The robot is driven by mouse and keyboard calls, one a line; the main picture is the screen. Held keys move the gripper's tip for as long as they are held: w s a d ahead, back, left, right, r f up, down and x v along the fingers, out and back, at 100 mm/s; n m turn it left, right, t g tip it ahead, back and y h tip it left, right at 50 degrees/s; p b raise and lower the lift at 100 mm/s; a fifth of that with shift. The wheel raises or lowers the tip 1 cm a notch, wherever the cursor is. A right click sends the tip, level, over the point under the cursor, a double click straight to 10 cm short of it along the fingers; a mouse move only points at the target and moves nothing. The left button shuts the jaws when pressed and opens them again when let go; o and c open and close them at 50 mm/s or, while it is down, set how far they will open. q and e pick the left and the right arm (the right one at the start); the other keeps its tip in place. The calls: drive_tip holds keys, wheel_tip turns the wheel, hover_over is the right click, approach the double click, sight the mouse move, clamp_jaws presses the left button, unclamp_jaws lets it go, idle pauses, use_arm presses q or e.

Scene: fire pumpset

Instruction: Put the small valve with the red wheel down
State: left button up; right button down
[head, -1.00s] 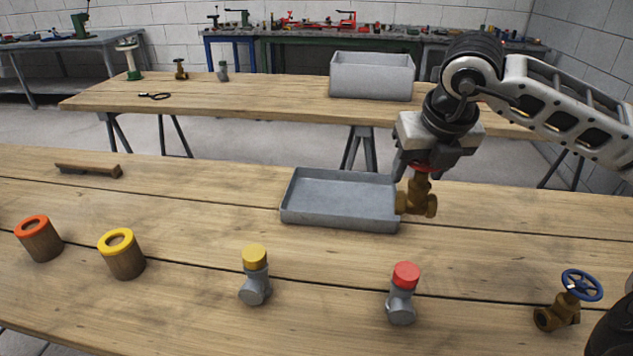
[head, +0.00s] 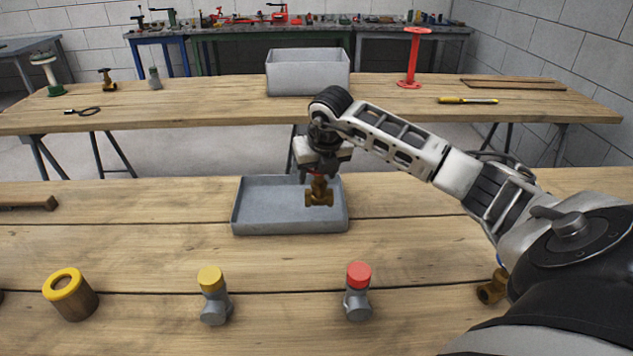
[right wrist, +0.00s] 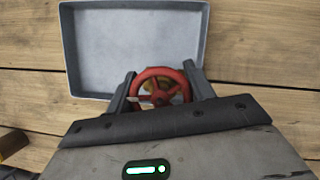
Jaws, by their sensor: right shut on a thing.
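The small brass valve with the red wheel (head: 319,194) hangs from my right gripper (head: 318,173), its body pointing down. In the right wrist view its red wheel (right wrist: 160,88) sits between the two fingers of my right gripper (right wrist: 160,92), which is shut on it. In the head view the valve appears in front of the right part of the grey tray (head: 255,208); whether it touches the tray floor I cannot tell. The tray (right wrist: 133,40) looks empty in the right wrist view. My left gripper is not in view.
A yellow-capped fitting (head: 213,298) and a red-capped fitting (head: 358,292) stand near the front. A yellow-ringed wooden cylinder (head: 70,295) is at left. A brass valve (head: 492,288) is partly hidden by my right arm. A grey bin (head: 308,73) stands on the far table.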

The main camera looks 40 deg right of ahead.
sight(317, 185)
drive_tip(key=shift+w+f, duration=0.1)
drive_tip(key=shift+w, duration=0.1)
drive_tip(key=shift+w+d+f+p, duration=0.1)
drive_tip(key=shift+f+p, duration=0.2)
drive_tip(key=shift+f, duration=1.5)
drive_tip(key=c, duration=0.6)
unclamp_jaws()
drive_tip(key=shift+o, duration=0.2)
drive_tip(key=v, duration=1.2)
drive_tip(key=shift+r, duration=0.1)
